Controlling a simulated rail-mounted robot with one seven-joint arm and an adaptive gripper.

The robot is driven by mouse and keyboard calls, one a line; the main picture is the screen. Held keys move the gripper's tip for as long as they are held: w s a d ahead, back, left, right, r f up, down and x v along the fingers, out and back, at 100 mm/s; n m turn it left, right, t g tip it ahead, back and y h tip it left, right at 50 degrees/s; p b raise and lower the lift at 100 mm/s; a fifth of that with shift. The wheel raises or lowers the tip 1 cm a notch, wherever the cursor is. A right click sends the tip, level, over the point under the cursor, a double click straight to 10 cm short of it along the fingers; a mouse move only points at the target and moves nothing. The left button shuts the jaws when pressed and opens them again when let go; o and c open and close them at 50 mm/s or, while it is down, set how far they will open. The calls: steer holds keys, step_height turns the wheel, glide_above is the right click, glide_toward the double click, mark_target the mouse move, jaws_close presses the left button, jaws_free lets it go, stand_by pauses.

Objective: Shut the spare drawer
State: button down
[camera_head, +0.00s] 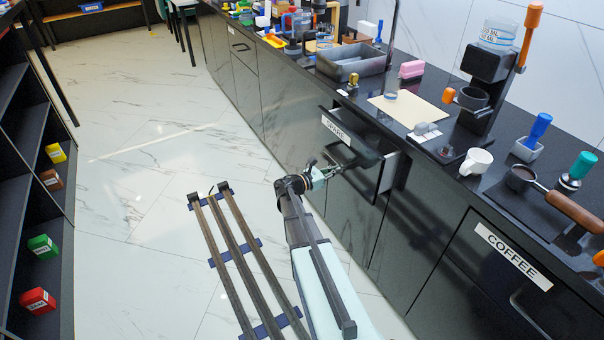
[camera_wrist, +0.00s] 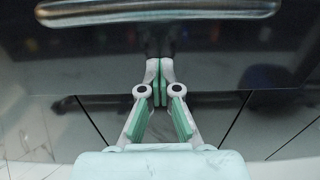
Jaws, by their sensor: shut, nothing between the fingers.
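The spare drawer (camera_head: 388,173) stands pulled out from the dark counter front, with a pale inner side showing. Its dark front carries the white SPARE label (camera_head: 336,130). My gripper (camera_head: 345,166) is at the drawer front, below the label, in the head view. In the wrist view, my gripper (camera_wrist: 157,84) has its fingers together with nothing between them. The fingertips point at a dark glossy front, below a metal bar handle (camera_wrist: 160,11). I cannot tell whether they touch the front.
A COFFEE-labelled drawer (camera_head: 513,257) is shut at the right. The black counter (camera_head: 440,168) above holds a white mug (camera_head: 475,162), a grey bin (camera_head: 352,66) and a coffee machine (camera_head: 489,68). A dark shelf (camera_head: 28,150) stands at the left, with free floor between.

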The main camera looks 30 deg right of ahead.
steer(key=shift+s+d, duration=0.15)
steer(key=shift+d, duration=2.35)
steer(key=shift+s+d+p, duration=0.1)
steer(key=shift+d+p, duration=0.3)
steer(key=shift+d, duration=0.95)
steer(key=a, duration=0.9)
steer(key=shift+w, duration=0.3)
